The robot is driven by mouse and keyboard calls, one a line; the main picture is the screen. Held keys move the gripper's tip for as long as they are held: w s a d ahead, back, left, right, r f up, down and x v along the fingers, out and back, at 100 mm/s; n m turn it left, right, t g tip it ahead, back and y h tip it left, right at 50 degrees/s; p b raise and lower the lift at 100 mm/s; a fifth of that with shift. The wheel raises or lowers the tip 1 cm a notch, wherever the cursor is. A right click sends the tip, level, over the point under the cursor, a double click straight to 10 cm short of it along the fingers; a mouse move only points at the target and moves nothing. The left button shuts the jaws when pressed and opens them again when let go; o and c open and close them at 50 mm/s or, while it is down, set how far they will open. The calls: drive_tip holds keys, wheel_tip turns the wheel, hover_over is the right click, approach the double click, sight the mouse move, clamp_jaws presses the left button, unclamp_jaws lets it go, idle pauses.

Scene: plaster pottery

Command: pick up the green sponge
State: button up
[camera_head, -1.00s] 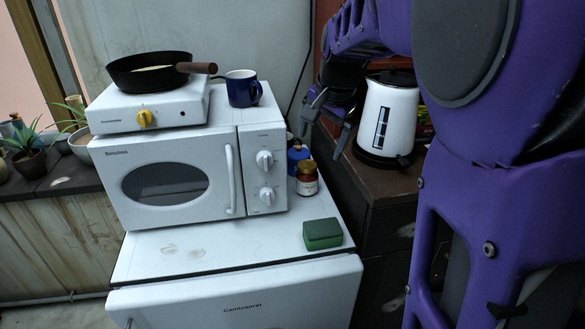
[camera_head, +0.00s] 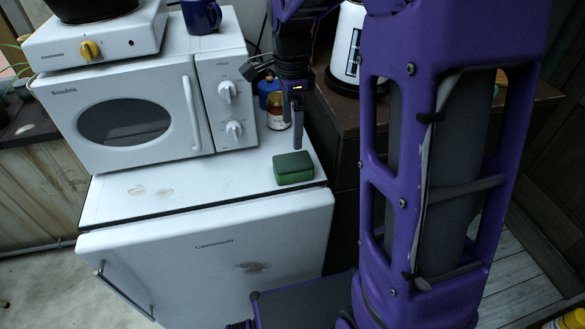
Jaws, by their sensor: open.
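The green sponge (camera_head: 293,168) is a small block with a darker green lower part. It lies flat on the white fridge top (camera_head: 150,190), near its right front edge. My gripper (camera_head: 273,105) is open and empty, above and behind the sponge and apart from it. One finger hangs down near the amber jar and the other points left toward the microwave. The sponge is fully in view.
A white microwave (camera_head: 130,110) stands left of the sponge, with a hot plate (camera_head: 95,42) and blue mug (camera_head: 201,16) on it. An amber jar (camera_head: 278,112) stands behind the sponge. A white kettle (camera_head: 346,42) is at the back right.

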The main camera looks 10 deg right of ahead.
sight(293, 161)
wheel_tip(293, 161, down, 6)
drive_tip(key=shift+f+b, duration=0.2)
drive_tip(key=shift+b, duration=0.3)
wheel_tip(293, 161, down, 5)
drive_tip(key=shift+s+d+f+b, duration=0.1)
drive_tip(key=shift+b, duration=0.5)
drive_tip(key=c, duration=1.3)
wheel_tip(293, 161, up, 10)
drive_tip(key=shift+r+p, duration=0.1)
drive_tip(key=shift+p, duration=0.95)
